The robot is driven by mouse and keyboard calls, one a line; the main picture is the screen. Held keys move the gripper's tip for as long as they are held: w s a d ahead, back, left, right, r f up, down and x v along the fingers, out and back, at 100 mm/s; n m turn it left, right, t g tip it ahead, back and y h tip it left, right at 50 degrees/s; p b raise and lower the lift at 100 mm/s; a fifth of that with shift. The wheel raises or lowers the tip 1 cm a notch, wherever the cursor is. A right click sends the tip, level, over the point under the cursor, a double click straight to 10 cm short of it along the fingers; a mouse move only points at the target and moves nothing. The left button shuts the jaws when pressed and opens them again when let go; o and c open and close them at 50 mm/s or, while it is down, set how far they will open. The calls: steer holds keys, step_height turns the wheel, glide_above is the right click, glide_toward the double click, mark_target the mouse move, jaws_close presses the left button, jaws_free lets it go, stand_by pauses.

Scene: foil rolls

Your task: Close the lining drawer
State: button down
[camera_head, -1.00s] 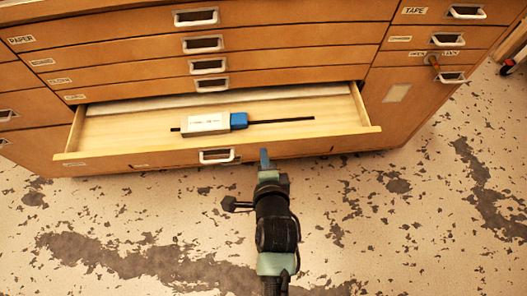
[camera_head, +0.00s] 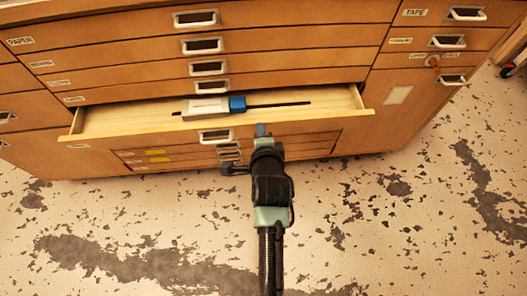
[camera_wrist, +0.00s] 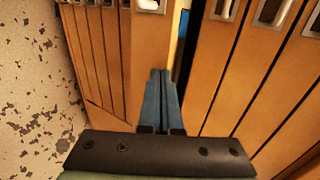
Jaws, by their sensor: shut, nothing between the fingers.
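The open drawer (camera_head: 300,127) sticks out from the wooden cabinet, partly pushed in, with a pale wood interior. A white and blue tool with a dark rod (camera_head: 212,107) lies inside it. The drawer's front has a metal handle (camera_head: 216,136). My gripper (camera_head: 260,130) is at the drawer's front face, right of the handle. In the wrist view its blue fingers (camera_wrist: 158,88) are shut together and point at the drawer front (camera_wrist: 148,45). Whether the fingertips touch the front is hard to tell. The drawer's label is too small to read.
Shut drawers with metal handles (camera_head: 203,45) lie above, and more shut drawers (camera_head: 190,160) lie below. The speckled floor (camera_head: 400,230) in front is clear.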

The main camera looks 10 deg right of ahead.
steer(key=b, duration=0.2)
glide_above(259, 109)
steer(key=s, duration=0.4)
steer(key=shift+w+a, duration=0.1)
steer(key=shift+a, duration=0.1)
steer(key=shift+p, duration=0.3)
